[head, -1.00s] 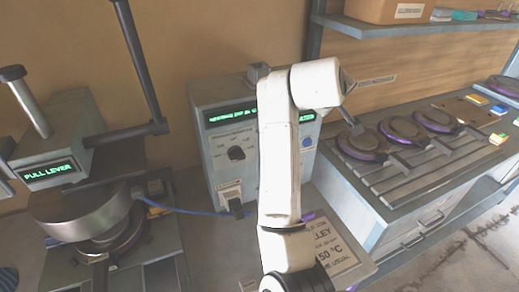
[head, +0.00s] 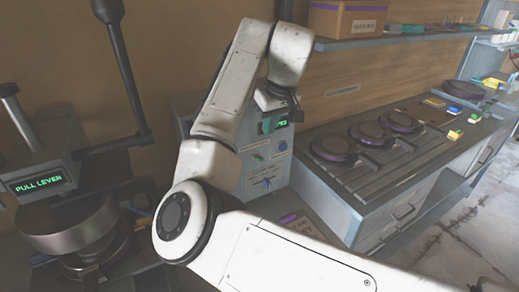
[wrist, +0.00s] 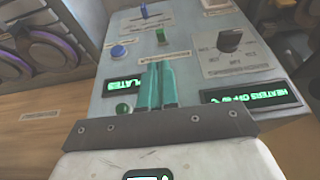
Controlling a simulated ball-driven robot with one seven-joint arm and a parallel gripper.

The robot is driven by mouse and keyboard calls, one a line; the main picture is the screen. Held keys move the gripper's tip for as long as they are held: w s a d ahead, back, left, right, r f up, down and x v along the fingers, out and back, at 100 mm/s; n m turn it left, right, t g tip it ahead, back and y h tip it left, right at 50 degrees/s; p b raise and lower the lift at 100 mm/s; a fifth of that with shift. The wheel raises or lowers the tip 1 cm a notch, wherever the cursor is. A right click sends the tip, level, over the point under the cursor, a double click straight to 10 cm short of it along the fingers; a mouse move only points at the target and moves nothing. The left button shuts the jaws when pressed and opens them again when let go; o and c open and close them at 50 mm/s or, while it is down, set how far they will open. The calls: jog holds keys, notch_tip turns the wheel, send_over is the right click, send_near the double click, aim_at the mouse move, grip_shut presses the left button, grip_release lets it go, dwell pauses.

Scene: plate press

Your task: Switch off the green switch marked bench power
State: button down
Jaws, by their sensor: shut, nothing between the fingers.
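The green switch (wrist: 161,36) stands on the front of the grey control box (wrist: 190,70), just beyond my fingertips in the wrist view. It shows small in the head view (head: 257,157), below my gripper. My gripper (wrist: 158,66) is shut and empty, its teal fingers side by side and pointing toward the panel. In the head view my gripper (head: 268,125) is in front of the upper part of the box. A gap seems to remain between fingertips and switch. The small labels are too blurred to read.
A blue button (wrist: 118,50), blue switch (wrist: 143,10) and black knob (wrist: 229,40) surround the green switch. A lit display (wrist: 252,95) reads heaters off. The lever press (head: 75,215) stands left; the bench (head: 340,190) with round plates stands right.

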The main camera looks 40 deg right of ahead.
aim_at(260, 157)
jog(key=shift+f, duration=0.1)
jog(key=p+x, duration=0.1)
jog(key=x, duration=0.8)
jog(key=shift+w+d+f+p, duration=0.1)
jog(key=shift+w+f+p, duration=0.1)
jog(key=shift+f+p, duration=0.2)
